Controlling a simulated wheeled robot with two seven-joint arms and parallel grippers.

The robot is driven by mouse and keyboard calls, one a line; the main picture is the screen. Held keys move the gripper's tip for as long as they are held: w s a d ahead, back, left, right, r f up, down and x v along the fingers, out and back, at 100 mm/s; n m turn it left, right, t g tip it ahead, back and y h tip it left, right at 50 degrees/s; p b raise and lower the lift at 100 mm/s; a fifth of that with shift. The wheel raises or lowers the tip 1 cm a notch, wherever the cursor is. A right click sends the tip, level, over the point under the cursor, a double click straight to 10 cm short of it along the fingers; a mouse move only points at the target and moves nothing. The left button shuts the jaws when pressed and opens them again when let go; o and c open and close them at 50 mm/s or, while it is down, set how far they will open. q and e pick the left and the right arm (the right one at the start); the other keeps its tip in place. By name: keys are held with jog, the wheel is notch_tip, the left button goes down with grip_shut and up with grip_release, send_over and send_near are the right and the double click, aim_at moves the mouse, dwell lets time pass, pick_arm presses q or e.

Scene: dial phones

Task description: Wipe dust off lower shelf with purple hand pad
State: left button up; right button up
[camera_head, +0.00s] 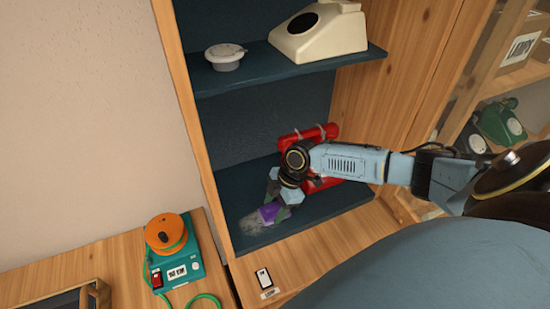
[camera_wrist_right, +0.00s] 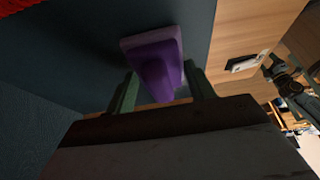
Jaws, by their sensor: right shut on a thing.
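The purple hand pad (camera_head: 269,213) is held by my right gripper (camera_head: 275,206) over the lower shelf (camera_head: 315,210) of the dark blue cabinet. In the right wrist view the pad (camera_wrist_right: 158,68) sits between the two green fingers (camera_wrist_right: 160,95), its flat face toward the shelf. A greyish dust patch (camera_head: 255,224) shows on the shelf at the pad's left side. The pad appears to be at or very near the shelf surface; exact contact cannot be told.
A cream phone (camera_head: 325,40) and a grey round part (camera_head: 225,56) are on the upper shelf. A teal device with an orange reel (camera_head: 172,250) stands at lower left.

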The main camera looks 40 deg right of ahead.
aim_at(236, 230)
jog(key=shift+w+a+p, duration=0.1)
jog(key=shift+w+a, duration=0.15)
jog(key=shift+a, duration=0.6)
jog(key=shift+w+a+p, duration=0.1)
jog(key=shift+w+a, duration=0.1)
jog(key=shift+a, duration=0.7)
jog(key=shift+w+a+p, duration=0.1)
jog(key=shift+w+a, duration=0.15)
jog(key=shift+a, duration=0.6)
jog(key=shift+w+a+f, duration=0.1)
jog(key=shift+w+a, duration=0.1)
jog(key=shift+a, duration=0.6)
jog(key=shift+w+a, duration=0.25)
jog(key=shift+a, duration=0.6)
jog(key=shift+w+a+f, duration=0.1)
jog(key=shift+w+a, duration=0.1)
jog(key=shift+a, duration=0.6)
notch_tip(236, 230, up, 6)
jog(key=p, duration=0.5)
jog(key=shift+p, duration=0.4)
jog(key=shift+a+r, duration=0.1)
jog(key=shift+r, duration=0.1)
notch_tip(236, 230, up, 3)
jog(key=p, duration=0.2)
jog(key=shift+f+p, duration=0.1)
jog(key=shift+p, duration=0.3)
jog(key=shift+f, duration=0.15)
